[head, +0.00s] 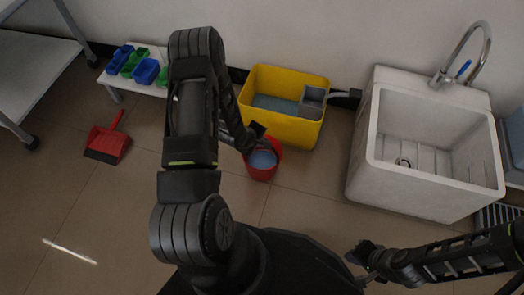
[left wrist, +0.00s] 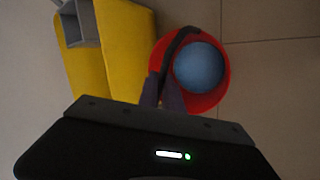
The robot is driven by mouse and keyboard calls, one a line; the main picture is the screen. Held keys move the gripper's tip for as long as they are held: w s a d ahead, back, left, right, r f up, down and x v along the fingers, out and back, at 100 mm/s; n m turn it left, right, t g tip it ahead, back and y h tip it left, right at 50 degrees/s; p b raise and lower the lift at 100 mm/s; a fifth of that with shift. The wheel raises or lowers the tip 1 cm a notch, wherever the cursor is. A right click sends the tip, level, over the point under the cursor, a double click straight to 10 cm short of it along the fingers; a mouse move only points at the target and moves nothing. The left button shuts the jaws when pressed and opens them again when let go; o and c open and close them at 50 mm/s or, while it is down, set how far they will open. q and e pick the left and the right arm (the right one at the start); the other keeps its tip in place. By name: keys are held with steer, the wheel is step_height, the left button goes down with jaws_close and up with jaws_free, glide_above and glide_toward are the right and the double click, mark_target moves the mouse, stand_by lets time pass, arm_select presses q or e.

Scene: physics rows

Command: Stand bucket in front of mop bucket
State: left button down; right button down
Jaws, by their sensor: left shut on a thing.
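The small red bucket (head: 263,174), with blue-grey contents, is on or just above the floor in front of the yellow mop bucket (head: 270,125); I cannot tell if it touches the floor. My left gripper (head: 258,140) is shut on the red bucket's dark handle. In the left wrist view, the fingers (left wrist: 163,95) pinch this handle at the rim of the upright red bucket (left wrist: 222,95). The yellow mop bucket (left wrist: 128,45) is just beside it there. My right gripper (head: 364,256) is low at the right, away from both; its jaw opening is unclear.
A white sink (head: 430,195) stands to the right of the mop bucket. A red dustpan (head: 107,142) lies on the floor at left. A low white bench (head: 113,80) holds several blue and green bins. A shelf cart (head: 35,75) is at far left. Floor in front is clear.

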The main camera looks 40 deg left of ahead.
arm_select(q)
steer(key=shift+f, duration=0.2)
steer(key=shift+f+b, duration=0.75)
steer(key=shift+f, duration=1.15)
steer(key=c, duration=1.5)
jaws_free()
steer(key=shift+r, duration=0.1)
steer(key=p+v, duration=0.4)
steer(key=v, duration=0.8)
